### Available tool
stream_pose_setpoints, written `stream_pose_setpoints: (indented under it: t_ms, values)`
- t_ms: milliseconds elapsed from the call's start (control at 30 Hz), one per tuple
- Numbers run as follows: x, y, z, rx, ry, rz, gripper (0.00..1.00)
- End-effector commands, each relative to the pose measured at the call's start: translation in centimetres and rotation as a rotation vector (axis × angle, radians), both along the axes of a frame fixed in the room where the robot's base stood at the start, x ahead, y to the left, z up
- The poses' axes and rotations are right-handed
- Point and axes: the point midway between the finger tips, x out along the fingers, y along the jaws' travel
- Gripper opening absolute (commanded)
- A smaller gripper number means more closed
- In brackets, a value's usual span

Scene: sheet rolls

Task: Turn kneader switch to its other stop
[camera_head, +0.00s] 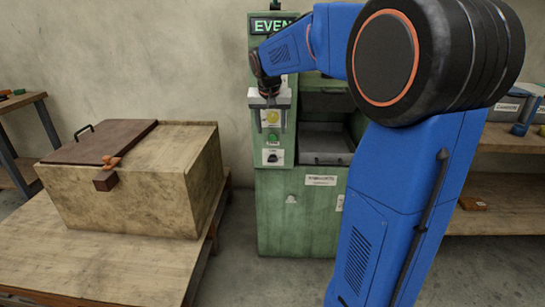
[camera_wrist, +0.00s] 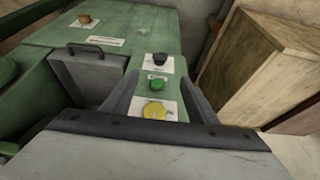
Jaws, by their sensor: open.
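The green kneader machine (camera_head: 270,210) stands against the wall under a sign reading EVEN. Its narrow control panel carries a yellow round control (camera_head: 272,117), a green button (camera_head: 273,138) and a dark switch (camera_head: 272,157) on a white plate. In the wrist view, the yellow control (camera_wrist: 154,110), green button (camera_wrist: 158,84) and dark switch (camera_wrist: 160,60) lie in a row. The labels are too small to read, and the switch's exact setting cannot be told. My gripper (camera_head: 270,124) is open and empty in front of the panel, its fingers (camera_wrist: 158,92) either side of the upper controls, above the dark switch.
A steel tray (camera_head: 325,158) sits in the machine's recess right of the panel. A brown knob (camera_wrist: 84,19) shows on the green body. A wooden chest (camera_head: 120,200) stands on a table at left. Shelves (camera_head: 495,205) stand at right. My blue arm hides part of the machine.

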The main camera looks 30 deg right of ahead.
Motion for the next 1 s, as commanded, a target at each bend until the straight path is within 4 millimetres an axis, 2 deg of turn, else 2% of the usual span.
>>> stream_pose_setpoints:
  t_ms: [800,1000]
  values:
    - [4.2,-2.9,-12.7,0.001,0.004,0.001,0.53]
    - [4.9,-3.4,-14.7,0.001,0.003,0.002,0.53]
